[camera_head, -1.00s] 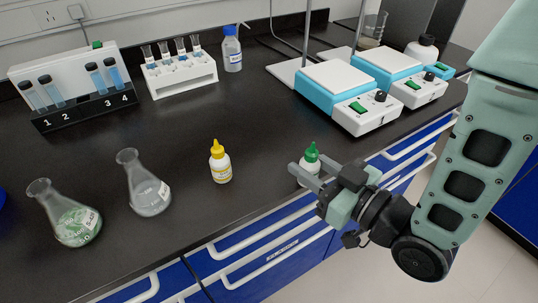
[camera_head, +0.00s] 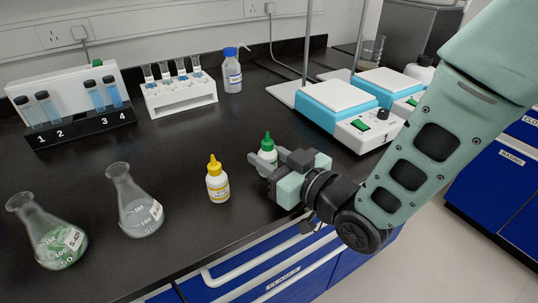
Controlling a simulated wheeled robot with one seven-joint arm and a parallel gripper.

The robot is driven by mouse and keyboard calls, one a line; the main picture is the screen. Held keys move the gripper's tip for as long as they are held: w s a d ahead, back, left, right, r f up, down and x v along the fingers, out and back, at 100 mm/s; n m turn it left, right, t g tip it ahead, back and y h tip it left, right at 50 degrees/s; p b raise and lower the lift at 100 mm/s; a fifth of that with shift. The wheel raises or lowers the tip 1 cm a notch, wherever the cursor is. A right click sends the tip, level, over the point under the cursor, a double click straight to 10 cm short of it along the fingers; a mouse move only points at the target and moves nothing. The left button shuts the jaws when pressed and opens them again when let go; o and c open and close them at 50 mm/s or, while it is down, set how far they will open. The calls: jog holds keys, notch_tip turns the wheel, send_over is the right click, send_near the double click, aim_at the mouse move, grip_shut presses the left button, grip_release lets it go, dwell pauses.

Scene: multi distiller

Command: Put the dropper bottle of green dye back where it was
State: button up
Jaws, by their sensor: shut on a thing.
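The green-capped dropper bottle (camera_head: 267,147) stands upright between the fingers of my gripper (camera_head: 262,160). My gripper is shut on it, over the black bench near its front edge. The fingers hide part of the bottle, and I cannot tell whether its base touches the bench. A yellow-capped dropper bottle (camera_head: 217,183) stands on the bench just to the left of my gripper, apart from it.
Two glass flasks, one clear (camera_head: 138,205) and one with green contents (camera_head: 58,242), stand at the left. Behind are a numbered tube rack (camera_head: 85,128), a white rack (camera_head: 182,102), a blue-capped bottle (camera_head: 232,75) and hotplates (camera_head: 345,110). The middle bench is clear.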

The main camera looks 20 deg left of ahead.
jog(key=shift+f, duration=0.2)
jog(key=o, duration=0.8)
jog(key=shift+c, duration=0.2)
jog(key=shift+r, duration=0.15)
